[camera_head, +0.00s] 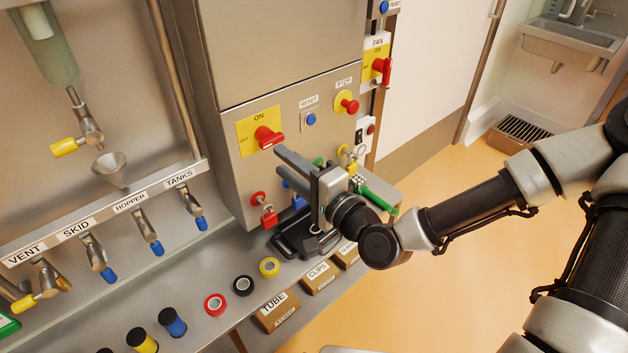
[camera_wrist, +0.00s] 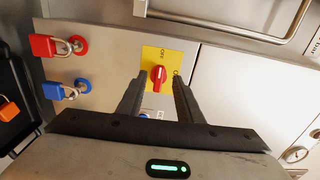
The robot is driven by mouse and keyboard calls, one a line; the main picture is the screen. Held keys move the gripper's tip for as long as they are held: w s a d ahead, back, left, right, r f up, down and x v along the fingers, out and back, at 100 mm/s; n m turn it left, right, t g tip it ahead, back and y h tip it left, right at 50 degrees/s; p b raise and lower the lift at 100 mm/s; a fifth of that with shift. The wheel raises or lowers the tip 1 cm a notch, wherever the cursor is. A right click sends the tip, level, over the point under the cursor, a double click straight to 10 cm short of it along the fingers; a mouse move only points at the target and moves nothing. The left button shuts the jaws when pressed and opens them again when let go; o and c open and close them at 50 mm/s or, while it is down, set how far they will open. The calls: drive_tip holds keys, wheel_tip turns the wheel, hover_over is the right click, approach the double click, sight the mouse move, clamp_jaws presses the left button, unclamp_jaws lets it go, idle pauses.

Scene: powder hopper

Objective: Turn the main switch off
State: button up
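The main switch (camera_head: 268,137) is a red handle on a yellow plate marked ON and OFF, on the steel cabinet front. In the wrist view, its red handle (camera_wrist: 158,78) shows in line with the gap between my fingertips, with its long side running roughly up and down the picture. My gripper (camera_head: 281,160) is just below and right of the switch in the head view, fingers pointing toward the panel. In the wrist view my gripper (camera_wrist: 161,76) is open, with nothing held. I see no clear contact with the handle.
A blue reset button (camera_head: 311,119) and red stop button (camera_head: 348,103) sit right of the switch; a fan switch (camera_head: 382,68) is farther right. A red padlock (camera_head: 268,216) and blue padlock (camera_wrist: 58,90) hang nearby. Tape rolls and boxes lie on the bench below.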

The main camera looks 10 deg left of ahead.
drive_tip(key=p+v, duration=0.8)
drive_tip(key=p, duration=0.4)
drive_tip(key=shift+s+d, duration=0.2)
drive_tip(key=shift+d, duration=0.15)
